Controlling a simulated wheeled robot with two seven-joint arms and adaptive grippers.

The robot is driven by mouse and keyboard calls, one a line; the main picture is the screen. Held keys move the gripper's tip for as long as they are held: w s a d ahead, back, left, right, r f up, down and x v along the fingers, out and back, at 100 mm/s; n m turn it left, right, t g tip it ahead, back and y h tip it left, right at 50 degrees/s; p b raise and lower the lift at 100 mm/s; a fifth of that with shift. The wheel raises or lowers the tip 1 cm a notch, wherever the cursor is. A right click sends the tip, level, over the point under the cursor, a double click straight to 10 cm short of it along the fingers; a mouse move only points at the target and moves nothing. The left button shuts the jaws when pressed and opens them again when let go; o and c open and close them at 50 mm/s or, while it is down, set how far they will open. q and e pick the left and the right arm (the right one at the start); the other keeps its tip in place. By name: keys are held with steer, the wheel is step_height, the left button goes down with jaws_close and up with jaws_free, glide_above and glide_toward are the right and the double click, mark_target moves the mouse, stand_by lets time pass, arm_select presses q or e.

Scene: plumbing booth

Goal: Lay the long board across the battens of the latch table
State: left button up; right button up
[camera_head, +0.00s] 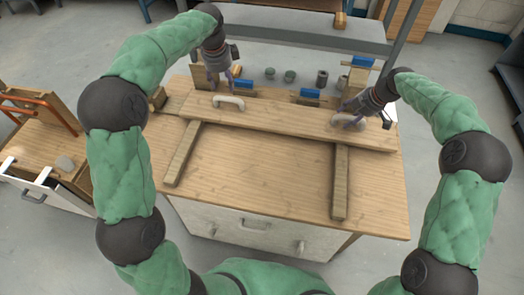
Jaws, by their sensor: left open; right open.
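The long board (285,123) lies across the upper parts of two wooden battens, the left batten (183,155) and the right batten (340,185), on the latch table (262,180). It has two pale handles, a left handle (229,102) and a right handle (349,121). My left gripper (219,84) is open, just above and behind the left handle. My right gripper (350,110) is open, close above the right handle; I cannot tell whether it touches it. The board's contact with the battens is partly hidden beneath it.
Behind the board are blue-topped blocks (311,94) and several small dark cylinders (290,76). A side bench (38,145) with an orange-handled clamp or frame (42,108) stands at the left. The table's front area between the battens is clear.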

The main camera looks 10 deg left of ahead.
steer(key=v, duration=1)
steer(key=shift+d+r, duration=0.2)
steer(key=shift+r, duration=0.15)
steer(key=shift+s, duration=0.1)
